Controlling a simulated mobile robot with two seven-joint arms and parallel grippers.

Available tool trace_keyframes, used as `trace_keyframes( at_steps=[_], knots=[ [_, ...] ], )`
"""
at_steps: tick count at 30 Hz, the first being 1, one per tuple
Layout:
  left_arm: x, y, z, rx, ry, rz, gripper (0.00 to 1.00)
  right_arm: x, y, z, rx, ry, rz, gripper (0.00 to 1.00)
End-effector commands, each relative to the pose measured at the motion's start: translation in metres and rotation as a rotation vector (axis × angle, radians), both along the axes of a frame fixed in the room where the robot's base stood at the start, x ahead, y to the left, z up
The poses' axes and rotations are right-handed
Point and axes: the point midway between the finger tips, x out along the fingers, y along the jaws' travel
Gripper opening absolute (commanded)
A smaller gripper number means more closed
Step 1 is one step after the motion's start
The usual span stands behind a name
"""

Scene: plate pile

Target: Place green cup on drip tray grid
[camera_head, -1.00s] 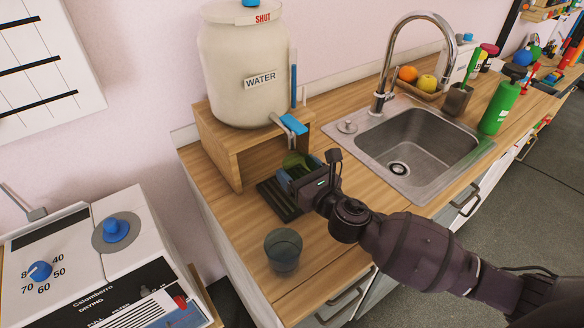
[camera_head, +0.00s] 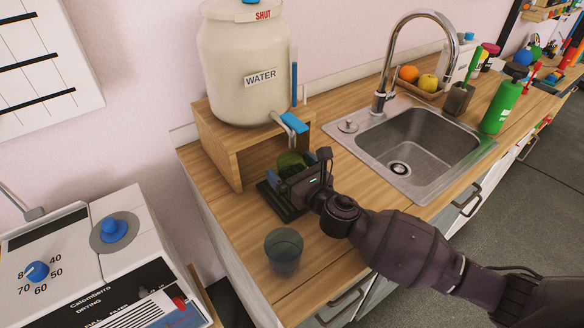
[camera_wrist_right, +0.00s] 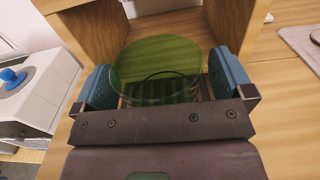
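The translucent green cup (camera_head: 291,160) stands under the water jar's tap, over the dark slatted drip tray (camera_head: 268,194). In the right wrist view the green cup (camera_wrist_right: 157,58) looks upright, with the tray slats showing through it. It appears to rest on the grid, though its base is partly hidden by my gripper. My right gripper (camera_head: 292,168) is open around the cup. Its blue pads, in the right wrist view (camera_wrist_right: 165,85), stand on either side, with a slim gap at the right pad. My left gripper is not in view.
A wooden stand (camera_head: 222,150) carries the white water jar (camera_head: 245,60) behind the tray. A grey translucent cup (camera_head: 284,252) stands on the counter in front. The sink (camera_head: 420,145) lies to the right and a white machine (camera_head: 95,265) to the left.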

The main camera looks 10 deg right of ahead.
Motion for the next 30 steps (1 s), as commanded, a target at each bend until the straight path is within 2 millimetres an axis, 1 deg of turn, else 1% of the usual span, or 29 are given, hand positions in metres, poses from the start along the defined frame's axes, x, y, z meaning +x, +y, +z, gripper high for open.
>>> trace_keyframes(
  at_steps=[5,8,11,14,21,24,30],
  knots=[
    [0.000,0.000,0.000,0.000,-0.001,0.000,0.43,0.000,0.000,0.000,0.000,0.000,0.000,0.99],
    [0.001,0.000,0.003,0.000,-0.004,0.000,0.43,0.000,0.000,0.004,0.000,-0.001,0.000,0.99],
    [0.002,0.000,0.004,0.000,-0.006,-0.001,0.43,-0.008,-0.004,0.003,-0.001,0.002,0.000,0.99],
    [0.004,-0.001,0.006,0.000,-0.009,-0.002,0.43,-0.023,-0.010,0.002,-0.001,0.003,0.000,0.99],
    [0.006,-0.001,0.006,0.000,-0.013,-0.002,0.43,-0.067,-0.028,0.002,-0.002,0.004,0.001,0.99],
    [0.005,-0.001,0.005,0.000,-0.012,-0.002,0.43,-0.083,-0.034,0.002,-0.001,0.003,0.000,0.99],
    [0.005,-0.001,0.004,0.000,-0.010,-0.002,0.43,-0.104,-0.042,0.003,0.000,0.001,0.000,0.99]
  ],
)
